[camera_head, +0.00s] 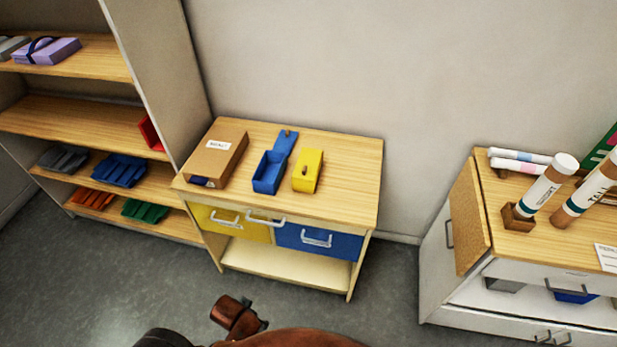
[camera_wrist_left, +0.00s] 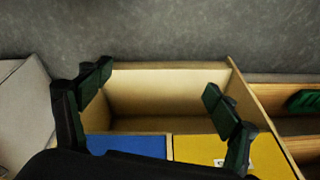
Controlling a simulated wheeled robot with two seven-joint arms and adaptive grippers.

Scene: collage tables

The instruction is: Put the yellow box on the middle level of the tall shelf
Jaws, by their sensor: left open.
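The yellow box (camera_head: 308,170) stands on the small wooden table, right of an open blue box. The tall shelf (camera_head: 80,122) is at the left. Its middle board is mostly bare, with a red item at its right end. My left gripper (camera_wrist_left: 160,98) is open and empty in the left wrist view. It is in front of the small table's open lower compartment and its blue and yellow drawers. The yellow box is not in the wrist view. My right gripper is not in view.
The small table (camera_head: 350,160) also holds a brown cardboard box (camera_head: 216,158) and the blue box (camera_head: 268,172). Purple (camera_head: 48,52), blue (camera_head: 120,170), orange and green items lie on the tall shelf's other boards. A white cabinet (camera_head: 437,250) with tubes stands at the right.

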